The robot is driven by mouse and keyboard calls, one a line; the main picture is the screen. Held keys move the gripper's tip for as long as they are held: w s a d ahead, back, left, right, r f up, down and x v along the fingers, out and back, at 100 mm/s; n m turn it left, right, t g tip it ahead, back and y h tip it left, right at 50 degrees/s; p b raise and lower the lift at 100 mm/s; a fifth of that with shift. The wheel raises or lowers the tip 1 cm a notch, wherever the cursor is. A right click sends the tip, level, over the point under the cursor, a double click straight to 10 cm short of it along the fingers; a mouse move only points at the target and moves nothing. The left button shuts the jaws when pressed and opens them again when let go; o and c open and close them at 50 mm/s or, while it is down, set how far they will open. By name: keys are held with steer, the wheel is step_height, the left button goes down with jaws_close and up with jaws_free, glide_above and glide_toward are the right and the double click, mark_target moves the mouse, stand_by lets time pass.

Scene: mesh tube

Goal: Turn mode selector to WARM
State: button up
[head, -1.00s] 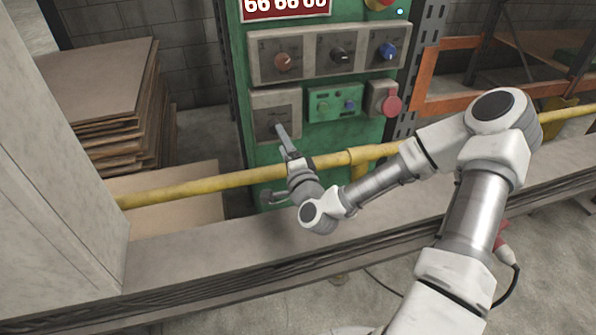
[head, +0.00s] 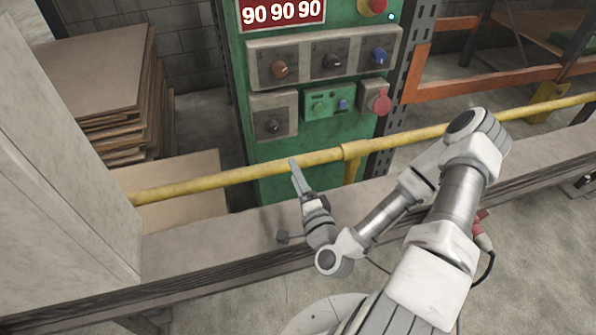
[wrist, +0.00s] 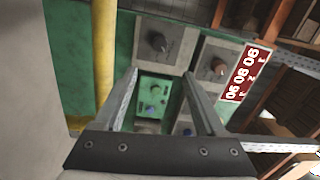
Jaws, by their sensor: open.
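A green control panel (head: 345,130) carries several dark and coloured knobs. A black knob (head: 271,125) sits alone on the lower left grey plate, uncovered; it also appears in the wrist view (wrist: 157,42). Above it are an orange-brown knob (head: 280,70), a black knob (head: 332,62) and a blue knob (head: 379,55). The labels are too small to read, so I cannot tell which setting any knob points to. My gripper (head: 294,163) is open and empty, below the lower left knob and apart from it. In the wrist view its fingers (wrist: 158,75) frame a green button box (wrist: 155,90).
A yellow rail (head: 240,178) crosses in front of the panel, close to my gripper. A red mushroom button (head: 381,103) is at the right. Stacked boards (head: 95,85) and a grey cabinet (head: 60,215) are at left.

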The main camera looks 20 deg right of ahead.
steer(key=shift+s+p, duration=0.35)
steer(key=shift+s, duration=0.4)
